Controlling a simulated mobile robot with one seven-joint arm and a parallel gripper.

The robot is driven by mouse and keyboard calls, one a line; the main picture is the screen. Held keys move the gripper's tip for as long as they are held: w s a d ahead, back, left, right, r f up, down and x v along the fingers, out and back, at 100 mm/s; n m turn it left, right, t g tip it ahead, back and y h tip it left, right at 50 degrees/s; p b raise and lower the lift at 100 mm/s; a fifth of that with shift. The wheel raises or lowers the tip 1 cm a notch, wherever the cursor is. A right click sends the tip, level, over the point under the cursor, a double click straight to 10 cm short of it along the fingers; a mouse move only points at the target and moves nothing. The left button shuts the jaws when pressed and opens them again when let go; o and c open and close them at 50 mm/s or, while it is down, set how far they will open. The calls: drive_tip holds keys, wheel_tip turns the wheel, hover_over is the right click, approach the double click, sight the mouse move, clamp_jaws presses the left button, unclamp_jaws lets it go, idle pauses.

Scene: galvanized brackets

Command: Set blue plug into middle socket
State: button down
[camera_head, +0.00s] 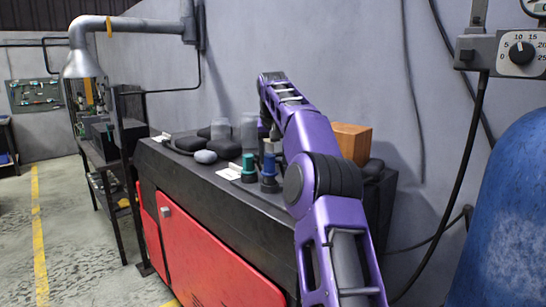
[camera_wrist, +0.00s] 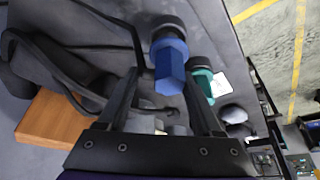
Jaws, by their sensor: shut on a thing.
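The blue plug (camera_head: 269,168) stands upright on the dark bench top in the head view, with a darker blue-black lower part. In the wrist view the blue plug (camera_wrist: 169,66) is a faceted blue body with a round dark end, between the tips of my gripper (camera_wrist: 163,80). My gripper is shut on it; in the head view my purple arm hides much of the fingers. A teal plug (camera_head: 249,167) stands just left of the blue one, and it also shows in the wrist view (camera_wrist: 203,82). I cannot make out the middle socket.
A wooden block (camera_head: 351,141) sits at the bench's right, behind my arm. Dark rounded stones, a grey stone (camera_head: 205,156) and clear jars (camera_head: 221,129) stand at the back left. A white card (camera_head: 229,172) lies beside the teal plug. The bench's front edge is clear.

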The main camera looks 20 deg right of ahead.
drive_tip(key=shift+f+b, duration=0.75)
drive_tip(key=shift+f, duration=0.3)
unclamp_jaws()
